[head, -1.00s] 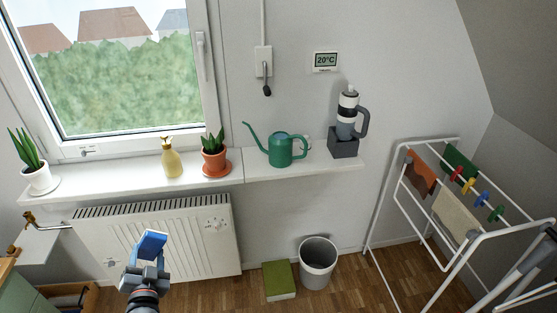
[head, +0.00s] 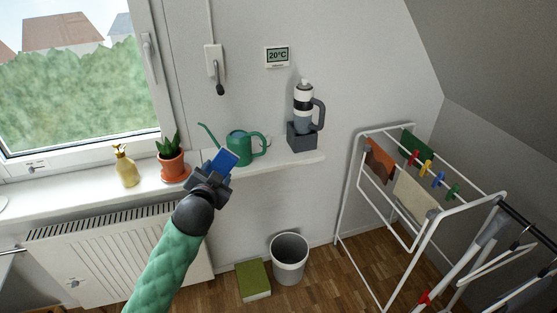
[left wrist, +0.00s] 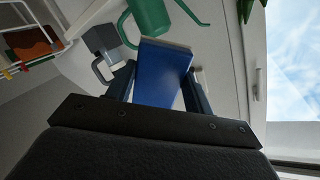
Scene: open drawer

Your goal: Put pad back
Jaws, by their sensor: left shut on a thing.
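A blue pad (head: 225,159) is held between the fingers of my left gripper (head: 216,170), which is shut on it. In the left wrist view the same blue pad (left wrist: 163,75) fills the space between the fingers. In the head view the pad overlaps the front of the windowsill (head: 85,199), between the plant in the orange pot (head: 173,166) and the green watering can (head: 243,148). I cannot tell whether it touches the sill. My right gripper is not seen.
A yellow spray bottle (head: 126,170) stands left of the orange pot. A grey and white bottle (head: 303,105) stands on a dark block (head: 301,136) at the sill's right end. Below are a radiator (head: 110,260), a green-topped box (head: 252,279), a bin (head: 289,258) and a drying rack (head: 345,200).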

